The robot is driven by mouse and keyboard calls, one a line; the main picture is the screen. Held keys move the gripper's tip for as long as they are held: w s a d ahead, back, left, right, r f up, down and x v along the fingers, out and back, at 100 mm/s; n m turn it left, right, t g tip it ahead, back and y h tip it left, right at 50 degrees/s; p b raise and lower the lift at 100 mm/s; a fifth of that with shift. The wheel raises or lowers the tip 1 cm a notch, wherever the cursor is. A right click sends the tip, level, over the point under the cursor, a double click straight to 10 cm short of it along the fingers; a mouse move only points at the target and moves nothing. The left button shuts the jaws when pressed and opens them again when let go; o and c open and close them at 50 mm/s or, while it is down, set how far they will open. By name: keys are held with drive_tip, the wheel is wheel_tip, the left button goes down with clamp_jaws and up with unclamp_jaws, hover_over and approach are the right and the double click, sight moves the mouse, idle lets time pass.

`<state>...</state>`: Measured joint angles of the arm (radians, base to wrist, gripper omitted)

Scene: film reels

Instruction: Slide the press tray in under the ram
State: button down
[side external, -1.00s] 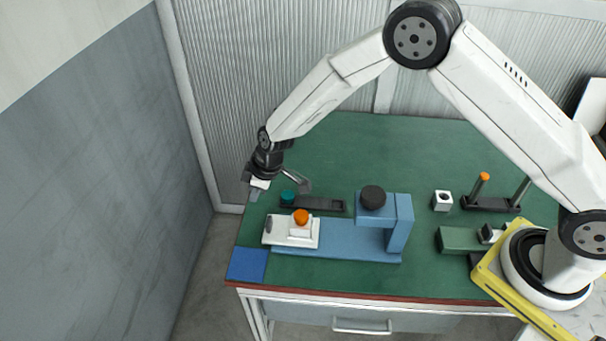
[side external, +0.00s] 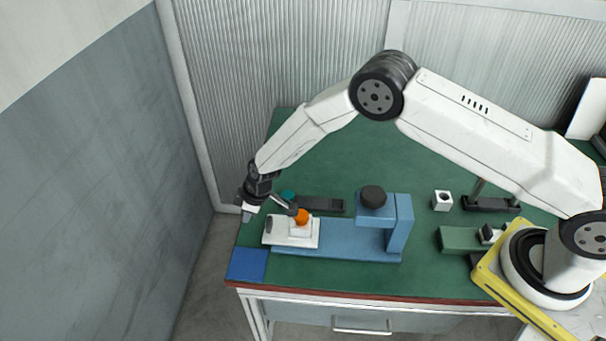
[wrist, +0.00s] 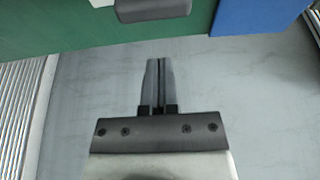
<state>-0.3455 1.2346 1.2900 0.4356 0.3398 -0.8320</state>
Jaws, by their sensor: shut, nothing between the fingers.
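The white press tray (side external: 310,236) lies at the left end of the blue press base (side external: 345,243). It bears an orange knob-shaped piece (side external: 302,216) and has a grey end piece on its left. The ram, topped by a black knob (side external: 373,194), stands over the base's right part, apart from the tray. My gripper (side external: 246,216) is shut and empty, left of the tray and near the table's left edge. In the wrist view its fingers (wrist: 158,62) are together, below a dark grey block (wrist: 152,8) that appears to be the tray's end piece.
A blue square (side external: 247,265) lies at the table's front left corner, also at the wrist view's top right (wrist: 250,15). A dark strip with a teal knob (side external: 288,196) lies behind the tray. A white block (side external: 442,200) and green fixture (side external: 456,240) stand right of the press.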

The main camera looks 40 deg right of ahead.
sight(273, 227)
drive_tip(key=shift+f, duration=0.3)
drive_tip(key=shift+s+d+r, duration=0.1)
drive_tip(key=shift+s+d, duration=1.25)
drive_tip(key=shift+d, duration=0.1)
drive_tip(key=shift+s+d, duration=1.4)
drive_tip(key=shift+s, duration=0.1)
drive_tip(key=shift+w+a, duration=0.2)
drive_tip(key=shift+w+a, duration=1.15)
drive_tip(key=shift+w, duration=0.05)
drive_tip(key=shift+r, duration=0.25)
drive_tip(key=v, duration=0.9)
drive_tip(key=shift+r, duration=0.2)
drive_tip(key=shift+s+d, duration=0.1)
drive_tip(key=shift+s, duration=0.05)
